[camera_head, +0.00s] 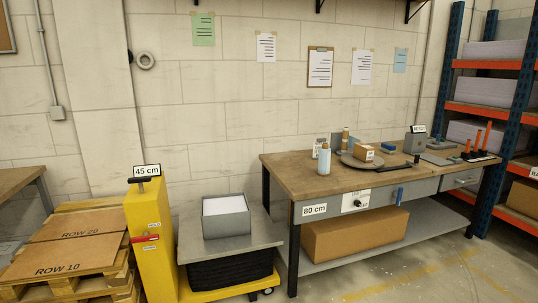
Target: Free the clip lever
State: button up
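My gripper is not in view. I cannot tell for certain which part is the clip lever. A dark bar-shaped handle (393,166) lies near the front edge of the wooden workbench (285,168). A white panel with a dark knob (357,201) is on the bench's front. A yellow column (149,272), labelled 45 cm, has a dark handle on top and a red bar (146,238) across its front. A small grey box-like device (414,142) stands at the back right of the bench. These parts are too small to show any clip.
A grey bin (226,219) sits on the lift table (266,235). A pallet of cardboard (72,238) is at left, a shelving rack (480,107) at right. Floor at lower right is clear.

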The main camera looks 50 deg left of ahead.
aim_at(398, 194)
jog(key=u, duration=1.15)
jog(key=i+l+z, duration=0.15)
jog(key=i+l, duration=0.2)
jog(key=i, duration=0.6)
jog(key=i+l+z, duration=0.15)
jog(key=i, duration=0.8)
jog(key=i+l+z, duration=0.2)
jog(key=i, duration=0.75)
jog(key=i+l+z, duration=0.1)
jog(key=i+l, duration=0.2)
jog(key=i, duration=0.15)
jog(key=i+l+z, duration=0.1)
jog(key=i+l, duration=0.15)
jog(key=i, duration=0.2)
